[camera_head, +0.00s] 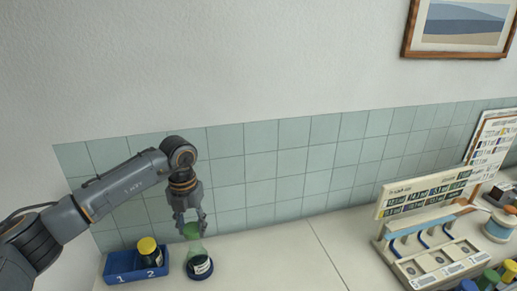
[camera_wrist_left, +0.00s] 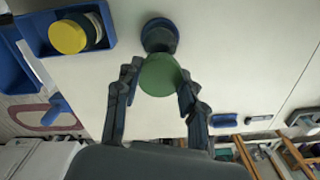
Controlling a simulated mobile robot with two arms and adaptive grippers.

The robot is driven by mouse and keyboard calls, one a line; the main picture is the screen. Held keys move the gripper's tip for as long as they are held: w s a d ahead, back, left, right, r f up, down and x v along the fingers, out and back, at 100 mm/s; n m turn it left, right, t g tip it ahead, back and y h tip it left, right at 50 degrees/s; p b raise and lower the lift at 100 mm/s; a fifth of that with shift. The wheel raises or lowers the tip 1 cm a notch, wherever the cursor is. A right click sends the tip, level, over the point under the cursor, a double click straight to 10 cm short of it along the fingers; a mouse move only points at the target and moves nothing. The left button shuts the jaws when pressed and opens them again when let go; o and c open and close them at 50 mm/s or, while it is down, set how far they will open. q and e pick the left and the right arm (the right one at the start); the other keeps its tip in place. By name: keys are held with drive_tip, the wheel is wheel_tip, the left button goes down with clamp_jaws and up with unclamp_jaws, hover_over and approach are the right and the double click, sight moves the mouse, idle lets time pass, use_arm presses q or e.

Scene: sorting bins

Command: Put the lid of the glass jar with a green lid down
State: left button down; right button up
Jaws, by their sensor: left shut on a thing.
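My left gripper (camera_head: 190,226) points down and is shut on the green lid (camera_head: 191,231). In the left wrist view the green lid (camera_wrist_left: 159,75) sits between the two fingertips (camera_wrist_left: 159,84). The glass jar (camera_head: 199,262) stands upright on the counter just below the lid, with a pale label and a dark base. In the left wrist view the dark jar (camera_wrist_left: 158,36) shows just beyond the lid, partly covered by it. I cannot tell whether the lid touches the jar. My right gripper is not in view.
A yellow-lidded jar (camera_head: 149,252) is in compartment 2. The counter (camera_head: 290,262) right of the jar is clear. A rack with a sign (camera_head: 425,194) stands farther right. A tiled wall (camera_head: 270,170) is behind.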

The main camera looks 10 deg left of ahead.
use_arm(q)
drive_tip(key=shift+s+d+f+m, duration=0.1)
drive_tip(key=shift+s+d+m, duration=0.2)
drive_tip(key=shift+m, duration=0.4)
drive_tip(key=s+d+f+m+b, duration=0.1)
drive_tip(key=s+d+m, duration=0.1)
drive_tip(key=s+m, duration=0.4)
drive_tip(key=s+d+f+m+b, duration=0.1)
drive_tip(key=s+d+m, duration=0.2)
drive_tip(key=m, duration=1.4)
drive_tip(key=s+d+f+m+b, duration=0.1)
drive_tip(key=s+d+m, duration=0.1)
drive_tip(key=s+m, duration=0.7)
drive_tip(key=m, duration=0.3)
drive_tip(key=shift+d, duration=0.4)
drive_tip(key=shift+s, duration=0.1)
